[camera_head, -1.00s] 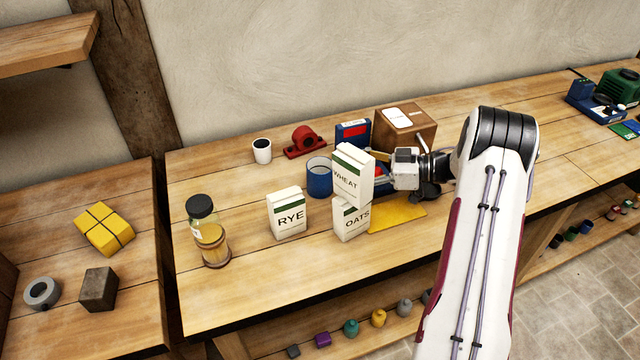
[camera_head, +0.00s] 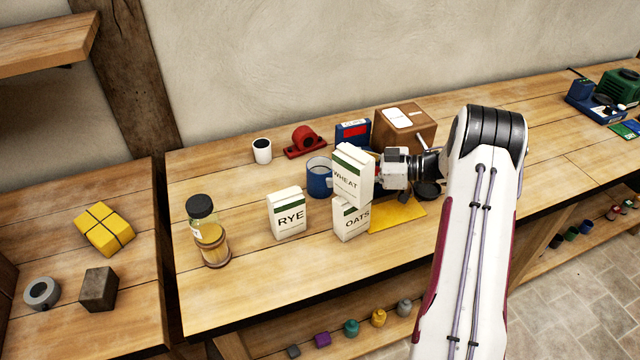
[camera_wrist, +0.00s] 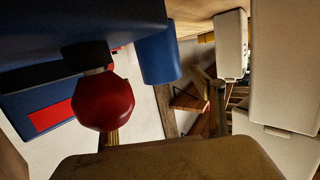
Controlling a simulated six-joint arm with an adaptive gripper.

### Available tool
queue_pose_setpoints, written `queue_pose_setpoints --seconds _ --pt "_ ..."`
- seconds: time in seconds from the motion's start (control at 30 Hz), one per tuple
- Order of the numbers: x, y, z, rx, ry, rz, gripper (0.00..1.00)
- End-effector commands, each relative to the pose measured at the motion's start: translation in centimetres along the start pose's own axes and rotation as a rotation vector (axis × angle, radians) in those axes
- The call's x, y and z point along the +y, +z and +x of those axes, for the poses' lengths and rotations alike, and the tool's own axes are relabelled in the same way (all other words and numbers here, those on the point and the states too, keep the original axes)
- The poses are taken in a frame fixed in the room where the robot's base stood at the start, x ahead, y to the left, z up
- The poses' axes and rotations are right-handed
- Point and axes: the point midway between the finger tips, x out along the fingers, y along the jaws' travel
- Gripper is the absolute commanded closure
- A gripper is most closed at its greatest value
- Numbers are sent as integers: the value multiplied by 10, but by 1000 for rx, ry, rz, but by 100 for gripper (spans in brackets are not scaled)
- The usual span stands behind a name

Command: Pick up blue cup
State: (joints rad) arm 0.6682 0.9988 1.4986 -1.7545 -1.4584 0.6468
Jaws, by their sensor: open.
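The blue cup (camera_head: 319,178) stands upright on the bench, its right edge hidden behind the wheat carton. In the wrist view the blue cup (camera_wrist: 159,57) shows near the top, left of centre. My gripper (camera_head: 386,170) is low over the bench to the right of the cup, pointing left towards it. It is open, and the cup stands apart, not held. The wheat carton hides my fingertips in the head view.
The wheat carton (camera_head: 352,176) sits on the oats carton (camera_head: 351,220), close in front of my gripper. The rye carton (camera_head: 287,214) stands front left of the cup. Behind are a blue box (camera_head: 352,133), a wooden box (camera_head: 405,128), a red part (camera_head: 304,141) and a white cup (camera_head: 262,151).

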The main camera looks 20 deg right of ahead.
Motion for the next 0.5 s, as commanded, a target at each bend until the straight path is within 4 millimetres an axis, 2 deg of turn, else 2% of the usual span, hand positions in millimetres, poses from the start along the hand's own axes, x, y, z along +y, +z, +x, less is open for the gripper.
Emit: queue_pose_setpoints --seconds 0.17,0.5 --pt "-1 -2 5 0 -1 0 33" --pt "-4 -9 39 0 -2 0 33"
